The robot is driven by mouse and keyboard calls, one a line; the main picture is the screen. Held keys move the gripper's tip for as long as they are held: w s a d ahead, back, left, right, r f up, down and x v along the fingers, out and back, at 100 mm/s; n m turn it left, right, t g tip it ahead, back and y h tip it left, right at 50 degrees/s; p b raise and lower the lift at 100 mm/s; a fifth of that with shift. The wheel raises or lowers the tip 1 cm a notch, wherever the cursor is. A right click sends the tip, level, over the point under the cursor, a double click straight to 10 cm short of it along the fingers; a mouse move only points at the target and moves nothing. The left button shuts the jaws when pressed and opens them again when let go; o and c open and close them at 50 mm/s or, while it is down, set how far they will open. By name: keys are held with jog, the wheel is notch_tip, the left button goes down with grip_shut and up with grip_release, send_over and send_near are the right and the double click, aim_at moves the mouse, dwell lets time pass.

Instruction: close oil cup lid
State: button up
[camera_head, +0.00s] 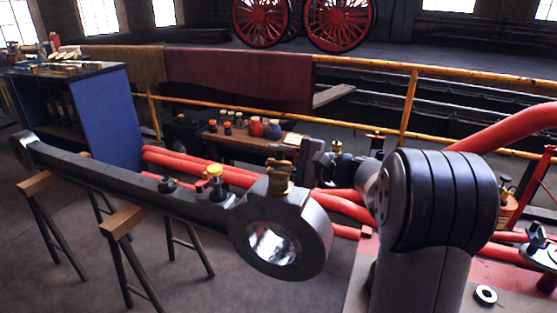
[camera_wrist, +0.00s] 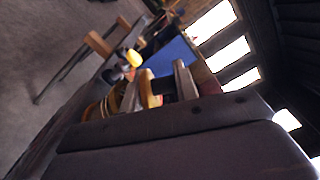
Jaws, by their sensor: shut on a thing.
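The brass oil cup (camera_head: 279,180) stands on top of the round big end of a long grey rod (camera_head: 130,180). In the wrist view the cup's brass body (camera_wrist: 104,107) shows in part, low and left of the fingers. My gripper (camera_head: 300,166) is right beside the cup, reaching in from the right. In the wrist view my gripper (camera_wrist: 157,90) has a brass piece, which looks like the oil cup lid (camera_wrist: 149,91), between its fingers. The lid's exact angle and its hinge are hard to make out.
A yellow-topped fitting (camera_head: 215,178) and a dark knob stand on the rod left of the cup. Wooden trestles (camera_head: 120,218) carry the rod. Red pipes (camera_head: 200,168) run behind it. A low bench (camera_head: 255,143) with several jars stands behind.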

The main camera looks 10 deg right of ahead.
dwell(0.6)
jog(key=o, duration=0.8)
jog(key=shift+f, duration=0.1)
